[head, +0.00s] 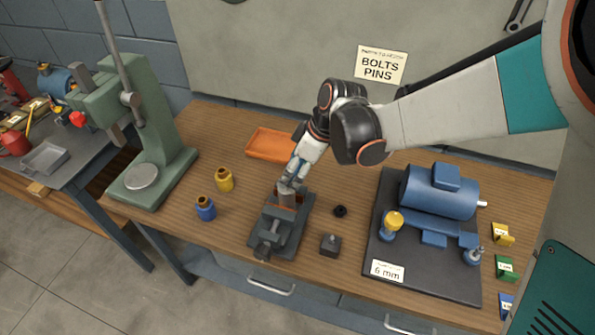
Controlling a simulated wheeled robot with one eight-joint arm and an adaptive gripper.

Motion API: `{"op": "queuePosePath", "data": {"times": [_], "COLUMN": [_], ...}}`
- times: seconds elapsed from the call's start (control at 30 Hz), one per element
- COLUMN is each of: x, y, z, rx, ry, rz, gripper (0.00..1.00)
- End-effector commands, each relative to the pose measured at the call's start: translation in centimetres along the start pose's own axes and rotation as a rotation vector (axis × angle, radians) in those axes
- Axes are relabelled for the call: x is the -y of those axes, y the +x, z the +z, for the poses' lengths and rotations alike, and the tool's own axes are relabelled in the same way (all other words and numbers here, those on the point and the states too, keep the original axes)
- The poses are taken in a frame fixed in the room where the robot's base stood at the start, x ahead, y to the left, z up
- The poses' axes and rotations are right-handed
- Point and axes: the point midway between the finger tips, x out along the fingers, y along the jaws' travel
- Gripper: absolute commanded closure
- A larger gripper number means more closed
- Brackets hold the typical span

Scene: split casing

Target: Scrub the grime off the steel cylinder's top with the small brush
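A grey bench vise (268,228) stands on the wooden bench near the middle of the head view. A short brownish-grey upright piece (287,199), seemingly the steel cylinder, is between its jaws. Its top is largely covered by my gripper (289,184), which points down right over it. The fingers are too small and crowded to tell whether they are open or shut. I cannot make out the small brush, nor any grime on the cylinder's top.
An orange tray (270,146) lies behind the vise. A dark ring (340,211) and a small dark block (330,245) lie right, near a blue motor (438,192) on a dark plate.

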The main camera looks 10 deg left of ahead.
Motion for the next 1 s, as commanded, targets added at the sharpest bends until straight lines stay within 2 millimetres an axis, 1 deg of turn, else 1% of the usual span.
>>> {"op": "queuePosePath", "data": {"times": [0.03, 0.1, 0.3, 0.87, 1.0], "x": [0.0, -0.1, -0.1, -0.2, -0.9], "y": [-0.6, -1.1, -2.1, -2.1, -1.9], "z": [-0.4, -0.8, -1.5, -1.6, -1.2], "rx": [0.000, 0.000, 0.000, 0.000, 0.001], "ry": [0.001, 0.003, 0.006, 0.007, -0.002], "rz": [0.000, 0.001, 0.003, 0.003, 0.000], "gripper": [0.48, 0.48, 0.48, 0.48, 0.48]}}
